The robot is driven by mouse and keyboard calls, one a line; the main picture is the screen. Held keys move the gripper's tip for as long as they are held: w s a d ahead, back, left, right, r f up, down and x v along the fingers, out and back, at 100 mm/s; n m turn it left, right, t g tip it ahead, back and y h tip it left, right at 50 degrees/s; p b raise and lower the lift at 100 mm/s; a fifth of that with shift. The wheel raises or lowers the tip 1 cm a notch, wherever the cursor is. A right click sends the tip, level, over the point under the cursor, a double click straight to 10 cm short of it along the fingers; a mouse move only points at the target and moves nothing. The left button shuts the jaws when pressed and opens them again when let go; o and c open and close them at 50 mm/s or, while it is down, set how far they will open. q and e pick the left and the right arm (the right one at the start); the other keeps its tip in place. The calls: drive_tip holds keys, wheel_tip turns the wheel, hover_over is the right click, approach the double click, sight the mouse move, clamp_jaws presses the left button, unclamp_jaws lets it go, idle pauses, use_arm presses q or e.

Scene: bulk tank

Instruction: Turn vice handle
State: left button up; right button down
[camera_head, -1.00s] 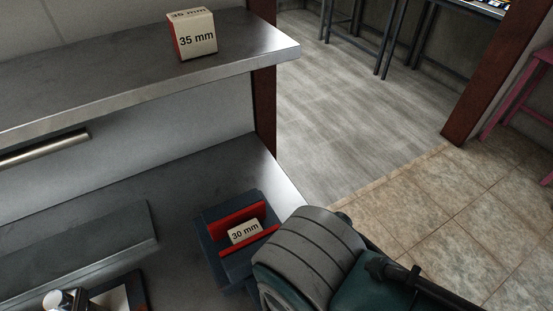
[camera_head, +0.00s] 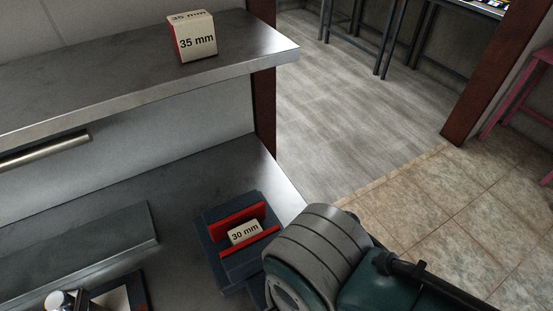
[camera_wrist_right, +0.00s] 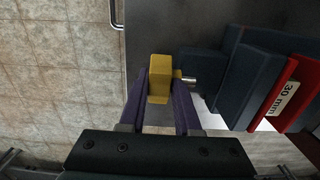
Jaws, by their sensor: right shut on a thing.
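The vice (camera_head: 212,240) sits on the metal counter, dark blue with red jaw faces. A block marked 30 mm (camera_head: 244,232) stands between its jaws. In the right wrist view the vice (camera_wrist_right: 246,86) is at the right, with a short metal screw leading to its yellow handle (camera_wrist_right: 160,80). My right gripper (camera_wrist_right: 160,98) has its two purple fingers shut on the yellow handle, one on each side. In the head view my right arm hides the handle and the gripper. My left gripper is in neither view.
A block marked 35 mm (camera_head: 193,37) stands on the raised metal shelf (camera_head: 110,75). A dark ledge (camera_head: 75,255) lies on the counter left of the vice. The counter's right edge is close to the vice, with open floor beyond.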

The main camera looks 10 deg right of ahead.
drive_tip(key=shift+d+r+y+p, duration=0.1)
drive_tip(key=shift+r+y+p, duration=0.05)
drive_tip(key=shift+y+p, duration=0.35)
drive_tip(key=shift+g+y+p, duration=0.3)
drive_tip(key=shift+y, duration=0.3)
drive_tip(key=shift+w+d+f+g+y, duration=0.1)
drive_tip(key=shift+f+g+y, duration=0.1)
drive_tip(key=shift+y, duration=0.35)
drive_tip(key=shift+w+d+f+g+y, duration=0.1)
drive_tip(key=shift+g+y, duration=0.1)
drive_tip(key=shift+y, duration=0.35)
drive_tip(key=shift+g+y+b, duration=0.3)
drive_tip(key=shift+y+b, duration=0.35)
drive_tip(key=shift+y, duration=0.15)
drive_tip(key=c, duration=0.6)
unclamp_jaws()
drive_tip(key=p+v, duration=0.3)
drive_tip(key=v, duration=0.7)
drive_tip(key=shift+d, duration=0.15)
